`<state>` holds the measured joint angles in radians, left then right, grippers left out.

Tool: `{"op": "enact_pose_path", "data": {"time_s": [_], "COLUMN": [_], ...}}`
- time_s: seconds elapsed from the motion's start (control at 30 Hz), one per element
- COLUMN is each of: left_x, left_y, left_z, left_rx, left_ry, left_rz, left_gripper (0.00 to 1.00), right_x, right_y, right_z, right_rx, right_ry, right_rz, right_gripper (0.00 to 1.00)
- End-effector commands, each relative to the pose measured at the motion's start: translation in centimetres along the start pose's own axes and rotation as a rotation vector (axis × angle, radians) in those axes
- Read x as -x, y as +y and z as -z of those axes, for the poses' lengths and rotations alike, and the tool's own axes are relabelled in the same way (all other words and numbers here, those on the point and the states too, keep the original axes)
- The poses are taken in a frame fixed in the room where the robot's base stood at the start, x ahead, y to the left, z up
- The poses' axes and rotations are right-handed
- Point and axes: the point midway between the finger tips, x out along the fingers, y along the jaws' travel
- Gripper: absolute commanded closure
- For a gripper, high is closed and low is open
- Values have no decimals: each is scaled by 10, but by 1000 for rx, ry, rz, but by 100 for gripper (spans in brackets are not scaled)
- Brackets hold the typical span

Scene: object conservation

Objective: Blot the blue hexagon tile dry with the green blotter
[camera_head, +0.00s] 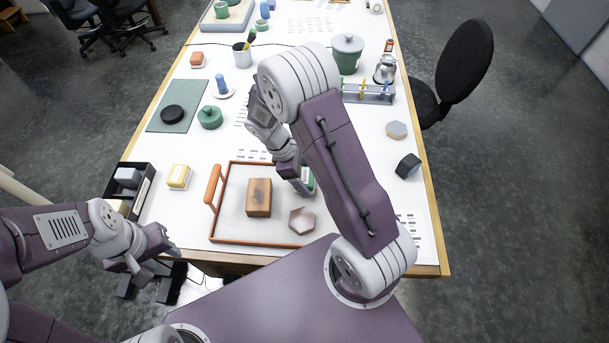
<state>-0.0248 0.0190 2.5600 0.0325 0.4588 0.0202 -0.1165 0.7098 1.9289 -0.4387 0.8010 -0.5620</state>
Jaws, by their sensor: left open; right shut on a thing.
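My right gripper (296,176) is low over the right part of the orange-rimmed tray, shut on a green piece with a white patch (308,181). The piece is partly hidden by the gripper; it may be the green blotter. A pale blue-grey hexagon tile (396,130) lies on the table right of my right arm. Another hexagon, pinkish-grey (302,220), is in the tray, just below the gripper in the picture. Wetness on either tile cannot be made out. My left gripper (163,254) is open and empty, in front of the table's near left edge.
The tray (213,226) also holds a wooden block (259,197). Left of it are a yellow block (178,177) and a black box (147,193).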

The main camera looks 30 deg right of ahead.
Motion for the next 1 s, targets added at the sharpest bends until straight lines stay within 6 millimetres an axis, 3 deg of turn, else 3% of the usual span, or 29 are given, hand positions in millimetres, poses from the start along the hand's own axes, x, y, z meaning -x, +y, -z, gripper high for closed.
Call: {"op": "enact_pose_path", "data": {"time_s": [0.43,1.0], "left_x": [3,57], "left_y": [0,1], "left_z": [0,6], "left_rx": [0,0], "left_ry": [0,0], "left_rz": [0,0], "left_gripper": [54,54], "right_x": [2,55], "right_y": [-1,0], "right_z": [-1,-23], "right_rx": [0,0], "right_ry": [0,1], "right_rz": [3,1], "right_gripper": [60,60]}}
